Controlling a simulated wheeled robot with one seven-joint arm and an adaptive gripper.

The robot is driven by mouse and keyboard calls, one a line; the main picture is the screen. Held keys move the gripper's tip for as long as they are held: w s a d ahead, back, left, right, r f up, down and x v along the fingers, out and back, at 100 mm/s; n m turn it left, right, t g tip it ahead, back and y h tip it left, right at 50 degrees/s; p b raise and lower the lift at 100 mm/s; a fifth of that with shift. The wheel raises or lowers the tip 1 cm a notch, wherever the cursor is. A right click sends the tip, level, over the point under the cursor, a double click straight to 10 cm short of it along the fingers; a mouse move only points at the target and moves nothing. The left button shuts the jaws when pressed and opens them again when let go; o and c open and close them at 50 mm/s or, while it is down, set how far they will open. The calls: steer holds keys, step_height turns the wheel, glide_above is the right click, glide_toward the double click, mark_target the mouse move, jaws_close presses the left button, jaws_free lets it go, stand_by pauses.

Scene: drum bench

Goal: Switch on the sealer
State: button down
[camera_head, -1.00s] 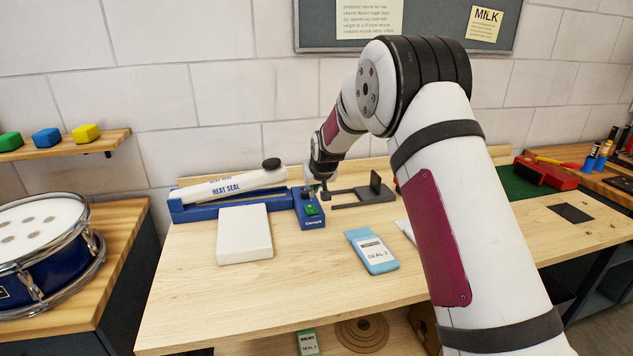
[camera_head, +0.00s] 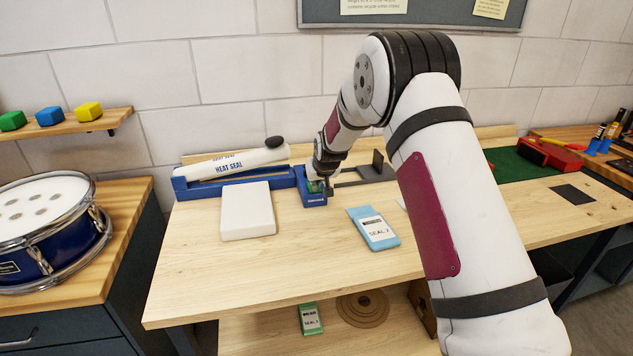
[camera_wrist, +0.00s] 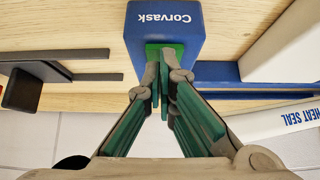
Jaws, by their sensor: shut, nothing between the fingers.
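The heat sealer (camera_head: 240,179) lies at the back left of the bench, with a blue base and a raised white arm (camera_head: 228,162) marked HEAT SEAL. At its right end is a blue switch box (camera_head: 314,200), marked Corvask in the wrist view (camera_wrist: 167,20). A green switch (camera_wrist: 178,48) on the box is partly hidden behind my fingers. My gripper (camera_head: 326,189) is shut and empty, with its fingertips at the green switch in the wrist view (camera_wrist: 161,82). I cannot tell whether they touch it or how the switch is set.
A white block (camera_head: 247,211) lies in front of the sealer. A dark grey bracketed stand (camera_head: 365,175) is just right of my gripper. A blue packet (camera_head: 376,229) lies on the bench, and a green packet (camera_head: 311,319) on the shelf below. The front of the bench is clear.

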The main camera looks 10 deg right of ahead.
steer(key=shift+s+f, duration=0.1)
steer(key=shift+f, duration=0.15)
steer(key=shift+r, duration=0.1)
steer(key=shift+w, duration=0.2)
steer(key=shift+w+r+b, duration=0.3)
steer(key=shift+w+b, duration=0.25)
steer(key=shift+b, duration=0.15)
steer(key=shift+r, duration=0.1)
steer(key=shift+r, duration=0.2)
steer(key=r, duration=0.1)
steer(key=r+p, duration=0.1)
steer(key=r, duration=0.2)
steer(key=shift+s, duration=0.35)
steer(key=s+r, duration=0.5)
steer(key=s, duration=0.2)
steer(key=shift+s+r, duration=0.35)
